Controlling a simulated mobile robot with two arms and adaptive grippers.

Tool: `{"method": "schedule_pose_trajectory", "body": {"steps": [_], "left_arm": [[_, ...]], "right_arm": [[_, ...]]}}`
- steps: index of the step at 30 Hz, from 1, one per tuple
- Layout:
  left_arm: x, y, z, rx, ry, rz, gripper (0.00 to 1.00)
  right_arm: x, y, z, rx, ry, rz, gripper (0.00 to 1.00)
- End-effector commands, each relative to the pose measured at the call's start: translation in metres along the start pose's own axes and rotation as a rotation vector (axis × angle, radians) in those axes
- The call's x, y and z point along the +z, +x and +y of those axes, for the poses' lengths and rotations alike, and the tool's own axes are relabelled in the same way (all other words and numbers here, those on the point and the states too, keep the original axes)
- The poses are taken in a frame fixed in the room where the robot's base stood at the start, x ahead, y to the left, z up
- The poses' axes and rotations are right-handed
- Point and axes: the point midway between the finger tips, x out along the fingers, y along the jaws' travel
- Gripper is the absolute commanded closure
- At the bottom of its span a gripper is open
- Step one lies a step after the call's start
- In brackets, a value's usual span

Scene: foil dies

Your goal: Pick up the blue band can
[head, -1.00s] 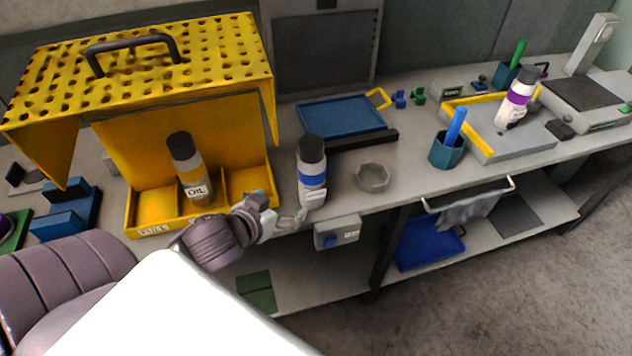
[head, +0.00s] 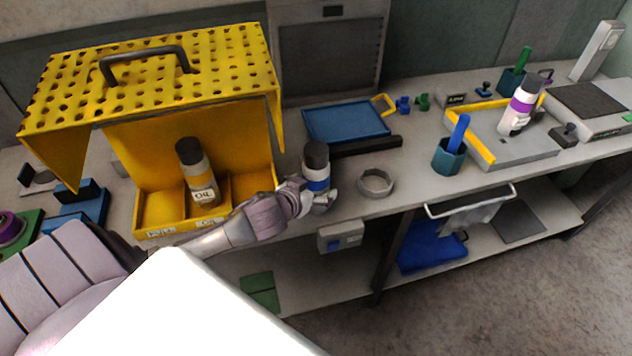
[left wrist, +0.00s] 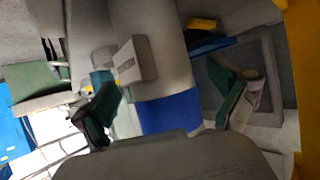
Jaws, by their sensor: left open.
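The blue band can (head: 316,160) stands upright near the front edge of the bench, right of the yellow case. It has a dark cap, a white body and a blue band. My left gripper (head: 318,200) is at the can's lower front, open, and hides part of it. In the left wrist view, the can's blue band (left wrist: 168,114) fills the space between the two open fingers of my left gripper (left wrist: 165,105). I cannot tell whether either finger touches it. My right gripper is not in view.
The yellow case (head: 154,228) holds an OIL can (head: 198,175) just left of my gripper. A grey ring (head: 376,183) lies right of the can. A dark bar (head: 365,146) and a blue tray (head: 346,121) lie behind. A teal pen cup (head: 448,158) stands further right.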

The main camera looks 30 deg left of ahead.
Motion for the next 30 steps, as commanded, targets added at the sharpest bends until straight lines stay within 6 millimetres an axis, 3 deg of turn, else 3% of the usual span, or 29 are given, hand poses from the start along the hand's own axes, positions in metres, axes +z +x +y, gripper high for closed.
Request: {"method": "schedule_pose_trajectory", "body": {"steps": [4, 11, 24, 30], "left_arm": [[-0.0004, 0.0137, 0.0004, 0.000, -0.001, 0.000, 0.03], [0.0009, 0.0151, 0.0007, 0.001, -0.001, -0.001, 0.03], [0.0002, 0.0148, 0.0005, 0.001, 0.000, 0.001, 0.72], [0.0000, 0.0147, 0.0005, 0.001, 0.000, 0.001, 0.72]], "right_arm": [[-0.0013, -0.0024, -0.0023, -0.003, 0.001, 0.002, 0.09], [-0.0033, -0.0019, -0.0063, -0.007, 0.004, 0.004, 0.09], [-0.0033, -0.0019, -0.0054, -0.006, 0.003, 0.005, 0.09], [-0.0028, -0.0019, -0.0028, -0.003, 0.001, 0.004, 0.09]]}}
